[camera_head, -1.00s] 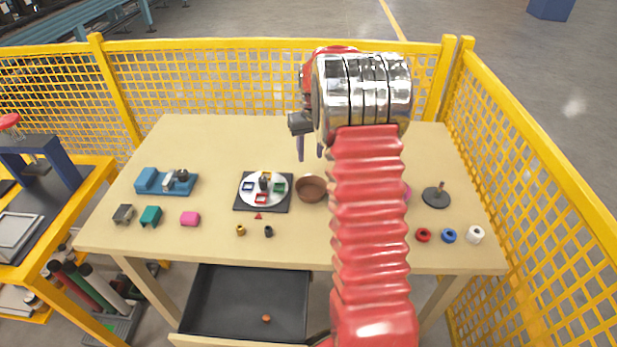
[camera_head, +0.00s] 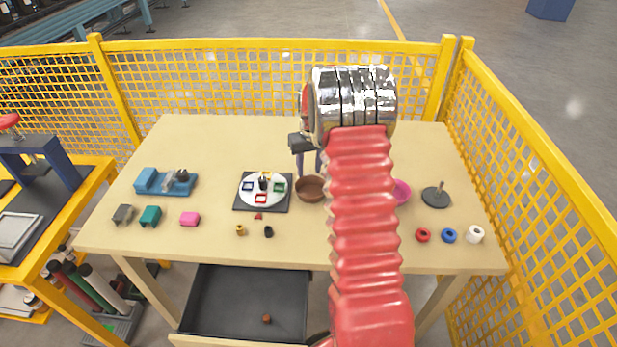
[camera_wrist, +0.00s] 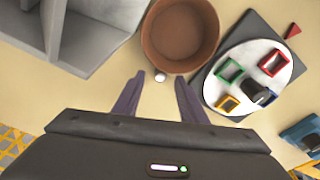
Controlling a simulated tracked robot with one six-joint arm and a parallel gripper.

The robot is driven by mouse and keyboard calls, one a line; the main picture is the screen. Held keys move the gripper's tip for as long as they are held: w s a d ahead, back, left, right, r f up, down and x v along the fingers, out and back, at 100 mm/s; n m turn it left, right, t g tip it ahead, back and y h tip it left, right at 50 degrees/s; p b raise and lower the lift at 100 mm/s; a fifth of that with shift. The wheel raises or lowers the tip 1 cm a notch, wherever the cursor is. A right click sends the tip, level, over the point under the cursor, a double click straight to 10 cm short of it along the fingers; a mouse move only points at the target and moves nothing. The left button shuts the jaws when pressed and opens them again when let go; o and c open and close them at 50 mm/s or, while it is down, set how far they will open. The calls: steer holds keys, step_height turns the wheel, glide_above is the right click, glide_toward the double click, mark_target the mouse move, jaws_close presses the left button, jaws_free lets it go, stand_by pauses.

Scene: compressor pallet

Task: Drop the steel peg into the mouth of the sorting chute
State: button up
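My gripper (camera_head: 309,172) is open above the table, just behind the brown bowl in the head view; its two dark fingers (camera_wrist: 160,82) are spread apart in the wrist view. A small pale round end (camera_wrist: 160,77), which looks like the steel peg seen from above, lies between the fingertip lines, close to the brown bowl's rim. The fingers do not visibly touch it. I cannot pick out the peg in the head view. A grey walled structure (camera_wrist: 85,42) at the wrist view's upper left may be the sorting chute; my arm hides that area in the head view.
The brown bowl (camera_head: 310,188) (camera_wrist: 179,35) is close to the gripper. A round white plate with coloured frames (camera_head: 262,198) (camera_wrist: 247,62) lies on a dark square base left of it. A magenta bowl (camera_head: 401,192) stands right of my arm. Yellow mesh fencing (camera_head: 270,80) runs behind the table.

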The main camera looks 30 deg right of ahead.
steer(key=shift+w+f, duration=0.1)
steer(key=shift+f, duration=0.85)
steer(key=shift+c, duration=0.3)
jaws_close()
